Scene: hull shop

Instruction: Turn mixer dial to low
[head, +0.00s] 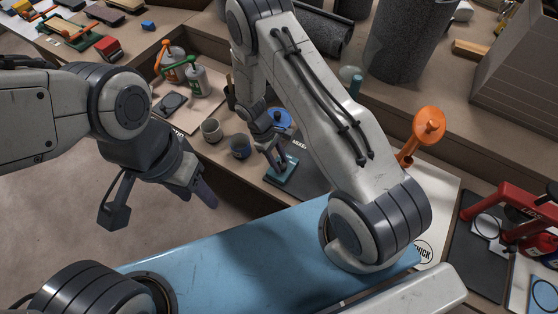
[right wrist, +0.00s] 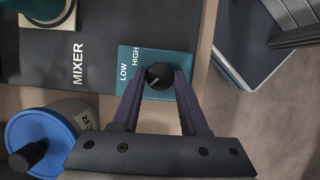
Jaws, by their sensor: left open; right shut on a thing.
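The mixer dial (right wrist: 160,75) is a round black knob with a short pale mark on the side facing the LOW and HIGH lettering; which word it points at is hard to tell. It sits on a teal plate (right wrist: 150,58), which also shows in the head view (head: 286,176). My right gripper (right wrist: 158,78) is shut on the dial, one finger on each side. In the head view my right gripper (head: 277,160) reaches down at the plate and the dial is too small to make out. My left gripper (head: 207,198) is open and empty, left of the bench.
A dark mat (right wrist: 60,65) lettered MIXER adjoins the plate. A blue-lidded pot (right wrist: 42,140) stands close to my right gripper. Two small cups (head: 211,130) (head: 240,147) stand left of it. An orange-handled tool (head: 427,128) stands at right. The floor at left is clear.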

